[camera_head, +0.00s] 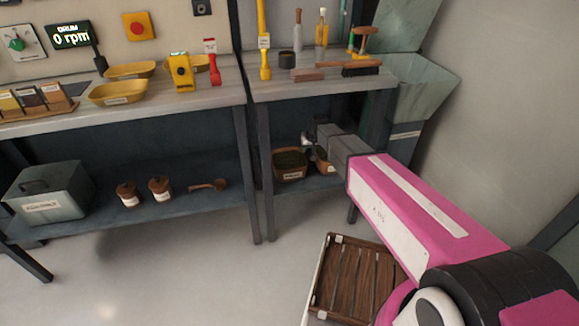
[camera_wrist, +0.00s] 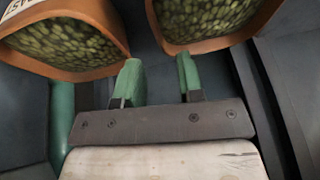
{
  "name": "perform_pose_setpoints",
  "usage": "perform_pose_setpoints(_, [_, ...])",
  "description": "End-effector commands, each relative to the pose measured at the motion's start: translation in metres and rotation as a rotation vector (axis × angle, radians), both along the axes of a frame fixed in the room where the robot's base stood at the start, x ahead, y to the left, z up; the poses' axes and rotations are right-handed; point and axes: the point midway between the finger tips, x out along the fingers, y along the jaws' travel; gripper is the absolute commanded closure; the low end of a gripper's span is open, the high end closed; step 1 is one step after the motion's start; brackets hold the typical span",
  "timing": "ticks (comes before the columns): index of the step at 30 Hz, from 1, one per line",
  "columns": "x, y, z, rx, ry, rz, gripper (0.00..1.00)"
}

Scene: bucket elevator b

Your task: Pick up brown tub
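Two brown tubs filled with green pellets stand side by side on the lower shelf under the right bench. The left tub (camera_head: 290,176) shows a label on its front in the head view. The right tub (camera_head: 327,169) is partly hidden by my arm. In the wrist view the left tub (camera_wrist: 95,74) and the right tub (camera_wrist: 215,44) fill the top, both cut off by the frame. My gripper (camera_wrist: 158,72) is open, with its two green fingers apart and nothing between them. The fingertips overlap the tubs' near rims in the picture; I cannot tell whether they touch.
The bench top (camera_head: 320,85) lies close above my gripper, and a bench leg (camera_head: 264,200) stands left of the tubs. Brown jars (camera_head: 160,190) and a grey metal box (camera_head: 50,192) are on the left lower shelf. A wooden crate (camera_head: 350,280) stands on the floor.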

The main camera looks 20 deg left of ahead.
Motion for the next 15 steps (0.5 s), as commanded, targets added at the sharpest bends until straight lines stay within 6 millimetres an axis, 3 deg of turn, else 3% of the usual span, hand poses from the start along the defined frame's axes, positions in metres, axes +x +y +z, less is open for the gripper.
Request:
perform_pose_setpoints(9, [0.014, 0.011, -0.041, -0.001, 0.002, -0.001, 0.65])
perform_pose_setpoints(15, [0.018, 0.013, -0.052, -0.001, 0.001, -0.001, 0.65])
